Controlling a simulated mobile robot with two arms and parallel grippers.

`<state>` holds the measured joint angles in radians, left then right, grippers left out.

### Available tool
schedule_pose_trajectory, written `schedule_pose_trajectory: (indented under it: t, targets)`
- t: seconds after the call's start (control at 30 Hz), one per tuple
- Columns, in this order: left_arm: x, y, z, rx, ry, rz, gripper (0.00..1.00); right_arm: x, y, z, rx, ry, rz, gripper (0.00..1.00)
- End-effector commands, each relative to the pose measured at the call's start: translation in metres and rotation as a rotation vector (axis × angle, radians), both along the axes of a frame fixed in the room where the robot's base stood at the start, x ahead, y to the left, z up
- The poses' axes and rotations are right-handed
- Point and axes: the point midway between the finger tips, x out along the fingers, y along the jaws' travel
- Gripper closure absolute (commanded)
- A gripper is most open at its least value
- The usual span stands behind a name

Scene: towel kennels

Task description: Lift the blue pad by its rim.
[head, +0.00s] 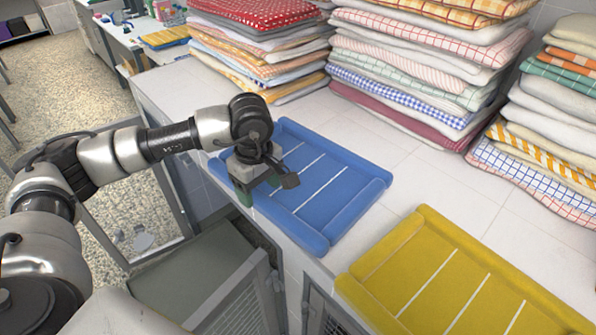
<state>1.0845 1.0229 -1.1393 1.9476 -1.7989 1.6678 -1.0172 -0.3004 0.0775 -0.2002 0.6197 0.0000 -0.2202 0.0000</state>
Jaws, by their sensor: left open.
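The blue pad (335,187) lies flat on the white counter, with a raised padded rim and white stripes across its middle. My left gripper (256,190) is over the pad's left part, at the front-left rim, with its fingers pointing down. It is open. One finger with a green part shows at the outer side of the rim; I cannot tell whether the fingers touch the pad. The gripper and wrist hide part of the pad's left side. My right gripper does not show.
A yellow pad (440,285) lies on the counter (400,205) to the right, apart from the blue one. Tall stacks of folded towels (415,75) stand behind along the wall. Below the front edge are kennels with an open mesh door (245,300).

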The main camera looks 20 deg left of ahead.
Motion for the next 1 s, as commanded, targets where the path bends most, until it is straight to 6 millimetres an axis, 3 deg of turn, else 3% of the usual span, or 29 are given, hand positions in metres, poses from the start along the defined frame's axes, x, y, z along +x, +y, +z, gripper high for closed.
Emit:
schedule_pose_trajectory:
  t: [0.1, 0.27, 0.53, 0.9, 1.0]
  targets:
    - [0.002, 0.003, -0.015, 0.000, 0.007, 0.001, 0.34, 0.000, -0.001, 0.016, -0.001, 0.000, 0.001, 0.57]
    - [0.003, 0.003, -0.036, 0.000, 0.003, 0.000, 0.34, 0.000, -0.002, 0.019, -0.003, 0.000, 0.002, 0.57]
    - [0.003, 0.002, -0.041, -0.002, 0.001, 0.000, 0.34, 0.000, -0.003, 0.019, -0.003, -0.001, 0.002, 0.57]
    - [0.003, 0.002, -0.040, -0.002, 0.001, 0.000, 0.89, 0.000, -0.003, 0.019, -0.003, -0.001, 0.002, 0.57]
    - [0.003, 0.002, -0.040, -0.002, 0.000, 0.000, 0.93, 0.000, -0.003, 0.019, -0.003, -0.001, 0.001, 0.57]
